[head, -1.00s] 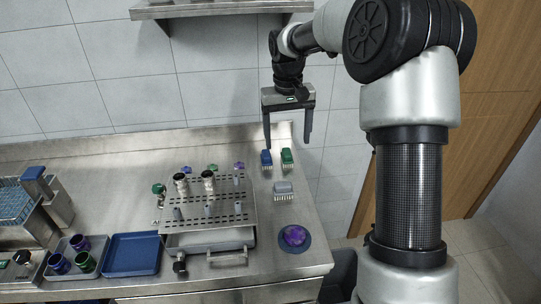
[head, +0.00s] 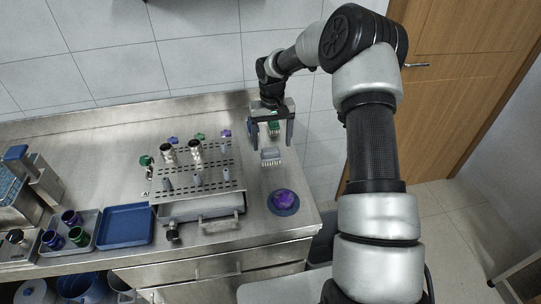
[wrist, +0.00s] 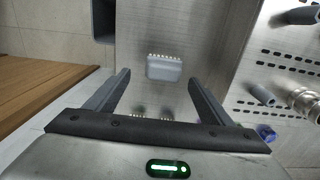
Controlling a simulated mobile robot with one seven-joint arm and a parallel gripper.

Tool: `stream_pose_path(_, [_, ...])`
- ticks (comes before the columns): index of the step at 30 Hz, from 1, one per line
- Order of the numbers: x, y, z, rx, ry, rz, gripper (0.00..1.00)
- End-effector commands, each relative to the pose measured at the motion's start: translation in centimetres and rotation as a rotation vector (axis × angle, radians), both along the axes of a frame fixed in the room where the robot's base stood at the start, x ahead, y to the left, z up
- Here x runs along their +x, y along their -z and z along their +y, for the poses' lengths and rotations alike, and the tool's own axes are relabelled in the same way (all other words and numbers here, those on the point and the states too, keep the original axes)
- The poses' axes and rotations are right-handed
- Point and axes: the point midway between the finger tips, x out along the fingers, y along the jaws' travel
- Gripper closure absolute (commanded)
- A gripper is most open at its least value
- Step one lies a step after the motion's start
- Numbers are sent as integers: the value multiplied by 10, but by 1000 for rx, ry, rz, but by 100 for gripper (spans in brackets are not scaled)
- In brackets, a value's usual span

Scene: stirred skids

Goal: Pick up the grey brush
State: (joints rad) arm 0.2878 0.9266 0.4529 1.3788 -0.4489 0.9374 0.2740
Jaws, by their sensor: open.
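The grey brush (head: 270,156) lies on the steel worktop near its right end, with its pale bristles toward the front. It also shows in the wrist view (wrist: 164,68), ahead of the fingertips and roughly centred between them. My gripper (head: 271,146) is open and empty, just behind and above the grey brush in the head view. Its two fingers also show in the wrist view (wrist: 159,78), one on each side of the brush's line. I cannot tell the exact height above the worktop.
A green brush (head: 274,127) shows between my fingers, behind the grey one. A perforated rack (head: 222,183) with upright pieces stands to the left. A purple object (head: 284,199) rests on a round blue mat in front. A blue tray (head: 125,226) lies further left. The worktop's right edge is close.

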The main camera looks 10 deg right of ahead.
Motion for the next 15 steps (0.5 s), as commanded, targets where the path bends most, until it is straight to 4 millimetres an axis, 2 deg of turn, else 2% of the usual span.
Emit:
stream_pose_path(5, [-4, 18, 4, 2, -1, 4, 25])
stream_pose_path(10, [-6, 43, 6, 1, -1, 4, 25])
stream_pose_path(15, [-5, 53, 6, 1, 1, 1, 25])
